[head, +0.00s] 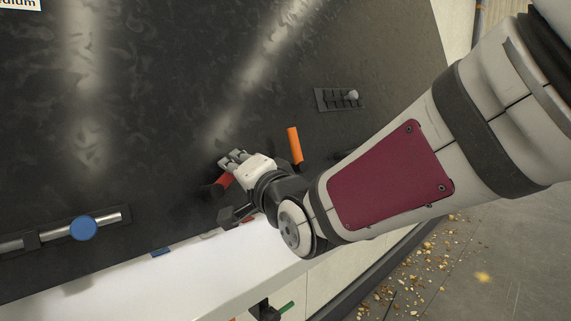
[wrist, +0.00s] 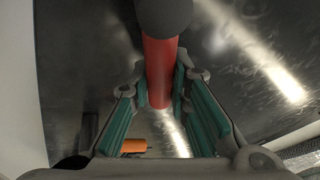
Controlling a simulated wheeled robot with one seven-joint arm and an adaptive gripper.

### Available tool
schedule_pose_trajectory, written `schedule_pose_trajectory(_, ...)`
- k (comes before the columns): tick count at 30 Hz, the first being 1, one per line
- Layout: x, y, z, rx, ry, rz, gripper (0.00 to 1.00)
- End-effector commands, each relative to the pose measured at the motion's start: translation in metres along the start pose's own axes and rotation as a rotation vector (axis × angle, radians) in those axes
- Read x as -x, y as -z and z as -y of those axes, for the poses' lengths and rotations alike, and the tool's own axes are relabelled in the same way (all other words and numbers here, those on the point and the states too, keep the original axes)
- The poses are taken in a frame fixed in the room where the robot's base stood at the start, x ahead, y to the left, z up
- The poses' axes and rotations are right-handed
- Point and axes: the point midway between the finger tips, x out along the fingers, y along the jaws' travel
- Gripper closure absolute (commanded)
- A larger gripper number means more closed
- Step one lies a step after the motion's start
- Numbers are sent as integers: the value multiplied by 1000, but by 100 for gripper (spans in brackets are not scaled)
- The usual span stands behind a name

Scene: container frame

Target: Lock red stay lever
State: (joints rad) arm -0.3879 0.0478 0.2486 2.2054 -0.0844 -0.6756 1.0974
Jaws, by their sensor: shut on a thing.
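The red stay lever (head: 224,181) shows in the head view at the lower middle of the dark panel, partly covered by my gripper (head: 231,165). In the wrist view the lever is a red rod (wrist: 158,75) with a dark round end (wrist: 164,14) toward the camera. It passes between the teal pads of my gripper (wrist: 160,92). My gripper is shut on the red lever. The lever's base and pivot are hidden in both views.
An orange handle (head: 295,145) stands just right of my gripper. A slotted plate with a grey knob (head: 353,95) is farther up right. A blue knob on a sliding bolt (head: 83,228) is at the left. A white ledge (head: 190,280) runs below the panel.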

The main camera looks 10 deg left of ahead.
Motion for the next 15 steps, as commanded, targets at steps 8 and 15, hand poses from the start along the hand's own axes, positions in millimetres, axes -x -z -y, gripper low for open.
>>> schedule_pose_trajectory(8, 4, -1, -16, -229, -82, -47, 100)
schedule_pose_trajectory(15, 7, -4, -25, -380, -135, -80, 100)
